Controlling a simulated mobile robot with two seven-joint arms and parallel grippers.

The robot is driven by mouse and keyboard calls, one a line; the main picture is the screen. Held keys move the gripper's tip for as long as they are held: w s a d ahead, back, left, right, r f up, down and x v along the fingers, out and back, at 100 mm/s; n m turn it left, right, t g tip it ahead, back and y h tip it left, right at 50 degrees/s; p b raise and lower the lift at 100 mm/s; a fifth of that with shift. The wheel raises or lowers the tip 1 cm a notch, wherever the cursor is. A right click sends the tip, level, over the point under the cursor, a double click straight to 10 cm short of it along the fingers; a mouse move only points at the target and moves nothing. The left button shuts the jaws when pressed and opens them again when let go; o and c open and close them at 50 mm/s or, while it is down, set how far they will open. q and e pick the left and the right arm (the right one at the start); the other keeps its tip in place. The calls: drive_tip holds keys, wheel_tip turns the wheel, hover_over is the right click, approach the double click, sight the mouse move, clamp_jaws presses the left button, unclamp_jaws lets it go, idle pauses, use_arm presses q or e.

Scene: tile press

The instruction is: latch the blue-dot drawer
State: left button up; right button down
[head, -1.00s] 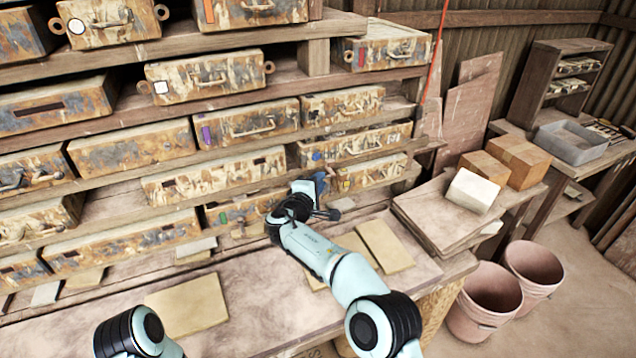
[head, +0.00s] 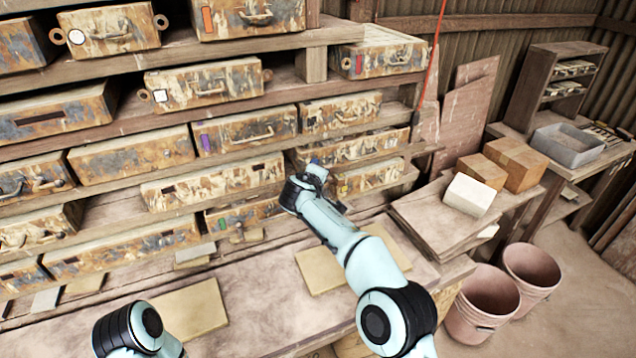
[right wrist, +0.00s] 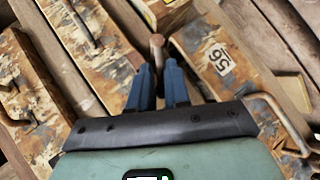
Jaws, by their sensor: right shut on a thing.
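The long rusty drawer (head: 372,146) behind my right gripper carried a blue mark at its left end in the earlier head view. That end is now largely covered by the gripper. My right gripper (head: 316,170) is up against the drawer fronts. In the right wrist view its blue fingers (right wrist: 157,88) are closed around a brown, round-headed peg (right wrist: 157,48). A drawer front with a number label (right wrist: 218,60) lies just right of the fingers. My left gripper is out of view; only part of that arm shows at the bottom left.
A drawer with a yellow mark (head: 372,177) sits just below. Other rusty drawers, such as one with a purple mark (head: 245,132), fill the shelves around. Flat tiles (head: 190,308) lie on the bench. Two pink buckets (head: 532,272) stand on the floor at right.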

drive_tip(key=shift+d+r+g+y, duration=0.1)
drive_tip(key=shift+r+g+y, duration=0.1)
drive_tip(key=shift+g+y, duration=0.15)
drive_tip(key=shift+m, duration=0.3)
drive_tip(key=c, duration=1.2)
unclamp_jaws()
